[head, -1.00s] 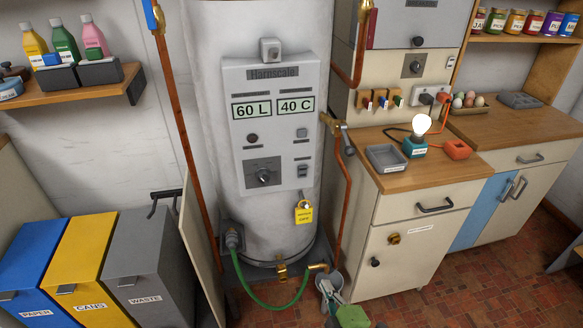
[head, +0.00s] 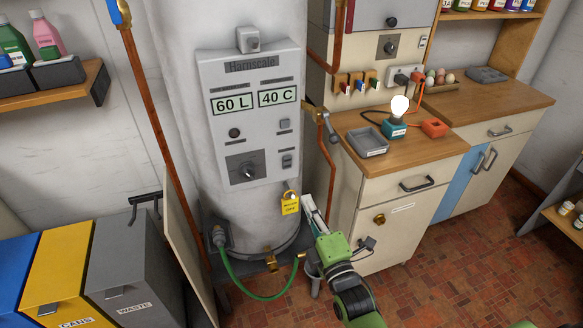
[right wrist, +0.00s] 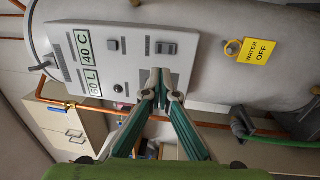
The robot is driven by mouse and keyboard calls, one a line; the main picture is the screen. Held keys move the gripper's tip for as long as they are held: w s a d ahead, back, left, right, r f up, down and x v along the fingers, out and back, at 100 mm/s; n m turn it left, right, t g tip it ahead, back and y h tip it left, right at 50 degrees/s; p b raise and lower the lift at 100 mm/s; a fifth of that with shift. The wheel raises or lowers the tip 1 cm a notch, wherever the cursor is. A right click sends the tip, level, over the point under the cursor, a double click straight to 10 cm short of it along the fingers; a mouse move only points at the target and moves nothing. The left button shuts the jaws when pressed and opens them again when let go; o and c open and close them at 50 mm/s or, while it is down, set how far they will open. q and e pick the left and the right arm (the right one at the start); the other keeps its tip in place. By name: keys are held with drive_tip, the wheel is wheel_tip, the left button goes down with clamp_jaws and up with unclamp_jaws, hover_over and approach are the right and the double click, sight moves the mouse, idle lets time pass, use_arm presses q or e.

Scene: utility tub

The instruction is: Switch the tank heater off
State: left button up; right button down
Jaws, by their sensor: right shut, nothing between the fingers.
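The tank heater (head: 255,20) is a tall white cylinder with a grey control panel (head: 215,75) reading 60 L and 40 C. The panel has a rotary knob (head: 247,173) at lower left and a small rocker switch (head: 287,161) at lower right. The rocker also shows in the right wrist view (right wrist: 166,48), above my fingertips. My right gripper (head: 308,203) is shut and empty, right of the tank's lower part. In the right wrist view the gripper (right wrist: 160,82) hides the knob's area of the panel. My left gripper is out of view.
A yellow WATER OFF tag (head: 290,205) hangs below the panel, near my right gripper. A copper pipe (head: 328,160) and valve lever (head: 331,127) stand right of the tank, beside a cabinet (head: 385,225). A green hose (head: 250,298) runs below. Bins stand left.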

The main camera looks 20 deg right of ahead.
sight(289, 160)
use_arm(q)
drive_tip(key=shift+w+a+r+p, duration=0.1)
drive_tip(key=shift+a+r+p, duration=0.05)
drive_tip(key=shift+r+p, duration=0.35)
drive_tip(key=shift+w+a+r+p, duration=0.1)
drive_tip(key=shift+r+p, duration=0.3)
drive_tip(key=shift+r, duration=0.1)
use_arm(e)
drive_tip(key=w, duration=0.4)
drive_tip(key=w+r, duration=0.1)
drive_tip(key=w, duration=0.7)
drive_tip(key=shift+w+a+r, duration=0.2)
drive_tip(key=shift+w+r, duration=0.05)
drive_tip(key=shift+w, duration=0.15)
drive_tip(key=shift+w+r, duration=0.15)
drive_tip(key=shift+w, duration=0.1)
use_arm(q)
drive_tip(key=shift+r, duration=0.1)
